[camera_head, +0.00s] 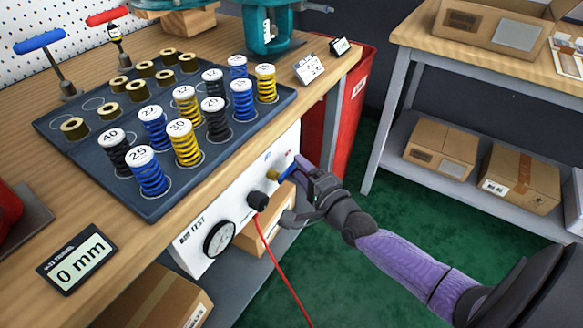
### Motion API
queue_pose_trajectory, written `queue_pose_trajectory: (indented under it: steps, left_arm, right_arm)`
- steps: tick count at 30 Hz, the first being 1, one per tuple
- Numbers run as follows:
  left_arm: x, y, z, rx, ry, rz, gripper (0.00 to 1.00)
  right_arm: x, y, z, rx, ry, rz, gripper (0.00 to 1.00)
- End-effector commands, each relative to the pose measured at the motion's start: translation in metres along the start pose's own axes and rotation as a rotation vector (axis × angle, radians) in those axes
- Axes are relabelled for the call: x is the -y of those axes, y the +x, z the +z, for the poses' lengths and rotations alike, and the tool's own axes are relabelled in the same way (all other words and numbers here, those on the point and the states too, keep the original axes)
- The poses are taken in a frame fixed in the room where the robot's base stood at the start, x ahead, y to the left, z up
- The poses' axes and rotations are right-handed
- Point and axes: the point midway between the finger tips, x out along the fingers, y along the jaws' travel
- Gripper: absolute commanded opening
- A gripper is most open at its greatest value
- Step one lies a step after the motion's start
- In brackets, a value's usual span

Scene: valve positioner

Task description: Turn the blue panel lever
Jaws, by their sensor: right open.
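The blue panel lever (287,173) sticks out from a brass fitting (272,174) on the white test panel (238,190) below the bench's front edge. My right gripper (300,174) comes in from the lower right, and its fingers are at the lever's outer end. It is open. The fingers partly hide the lever's tip, and I cannot tell whether they touch it. My left gripper is not in view.
The panel also carries a round gauge (219,239) and a black connector (257,200) with a red hose (283,263) hanging down. A tray (68,150) of springs and brass rings lies on the bench above. A red bin (345,125) stands behind my gripper.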

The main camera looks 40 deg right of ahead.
Motion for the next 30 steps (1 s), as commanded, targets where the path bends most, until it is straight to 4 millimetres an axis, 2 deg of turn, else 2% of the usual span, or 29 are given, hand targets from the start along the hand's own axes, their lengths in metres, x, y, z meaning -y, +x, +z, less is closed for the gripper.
queue_pose_trajectory:
  steps: [3, 6, 14, 15, 17, 23, 30]
  left_arm:
    - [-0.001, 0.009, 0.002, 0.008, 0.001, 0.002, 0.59]
    - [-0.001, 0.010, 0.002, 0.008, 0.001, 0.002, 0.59]
    - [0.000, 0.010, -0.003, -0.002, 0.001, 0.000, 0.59]
    - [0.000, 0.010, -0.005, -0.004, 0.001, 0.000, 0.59]
    - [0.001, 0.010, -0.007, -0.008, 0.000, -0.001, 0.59]
    - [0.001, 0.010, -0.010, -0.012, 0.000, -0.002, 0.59]
    - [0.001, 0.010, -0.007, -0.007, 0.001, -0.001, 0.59]
  right_arm:
    - [-0.003, 0.018, 0.000, -0.001, 0.000, 0.000, 0.59]
    - [-0.002, 0.025, 0.000, 0.000, -0.002, 0.002, 0.59]
    - [0.000, 0.028, 0.000, 0.000, -0.002, 0.002, 0.59]
    - [0.000, 0.028, 0.000, 0.000, -0.002, 0.002, 0.57]
    - [0.000, 0.027, 0.000, 0.000, -0.002, 0.002, 0.44]
    - [0.000, 0.027, 0.000, 0.000, -0.002, 0.002, 0.02]
    - [-0.001, 0.027, 0.000, 0.000, -0.002, 0.003, 0.00]
